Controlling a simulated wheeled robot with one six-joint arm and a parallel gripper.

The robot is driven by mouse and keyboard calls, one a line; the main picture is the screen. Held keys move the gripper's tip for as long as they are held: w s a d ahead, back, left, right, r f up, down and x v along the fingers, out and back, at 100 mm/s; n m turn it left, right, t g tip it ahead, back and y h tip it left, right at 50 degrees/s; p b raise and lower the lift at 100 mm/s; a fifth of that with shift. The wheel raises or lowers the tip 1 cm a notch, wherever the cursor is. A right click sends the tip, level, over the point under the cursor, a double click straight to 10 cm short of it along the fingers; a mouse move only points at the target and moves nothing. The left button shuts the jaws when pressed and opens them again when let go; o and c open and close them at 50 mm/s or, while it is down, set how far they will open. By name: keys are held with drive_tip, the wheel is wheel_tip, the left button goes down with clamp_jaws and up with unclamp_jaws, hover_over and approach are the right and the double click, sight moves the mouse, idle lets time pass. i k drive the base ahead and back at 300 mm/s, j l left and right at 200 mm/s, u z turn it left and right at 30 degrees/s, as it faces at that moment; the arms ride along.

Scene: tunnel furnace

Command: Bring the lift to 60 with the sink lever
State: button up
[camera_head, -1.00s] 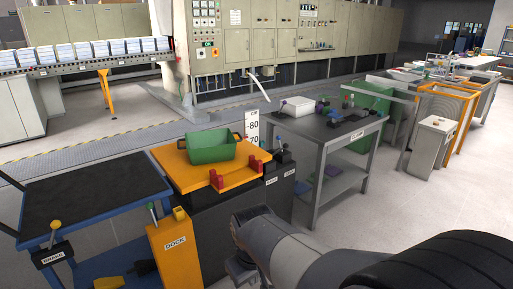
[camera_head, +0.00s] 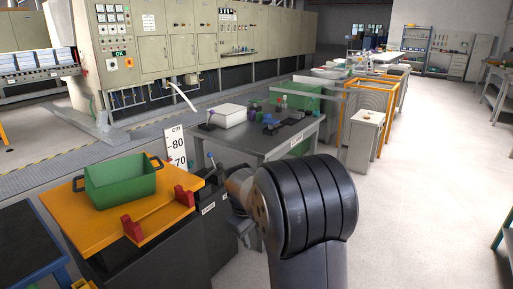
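The lift has an orange top (camera_head: 95,228) over a dark body (camera_head: 165,258) and carries a green bin (camera_head: 120,186). Behind it stands a white cm scale (camera_head: 175,148). Its 80 and 70 marks show, and the top hides its lower part. A lever with a pale blue knob (camera_head: 211,155) stands at the lift's right rear. A white label (camera_head: 208,208) on the body is too small to read surely, so I cannot tell which lever is the sink lever. My gripper (camera_head: 241,226) is partly hidden by my arm, right of the lift body, with its fingers unclear.
Red blocks (camera_head: 132,228) sit on the lift's right edge. A grey table (camera_head: 255,140) with a white box (camera_head: 228,115) and small parts stands behind my arm. A dark blue-framed cart (camera_head: 30,240) is at lower left. The floor at right (camera_head: 440,190) is clear.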

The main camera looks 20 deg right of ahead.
sight(209, 155)
drive_tip(key=i+l+z, duration=0.15)
drive_tip(key=z, duration=0.2)
drive_tip(key=i+z, duration=0.7)
drive_tip(key=i+u, duration=0.3)
drive_tip(key=i+l+u, duration=0.3)
drive_tip(key=i+j+u, duration=0.1)
drive_tip(key=i+u, duration=1)
drive_tip(key=k+l, duration=0.05)
drive_tip(key=k, duration=0.05)
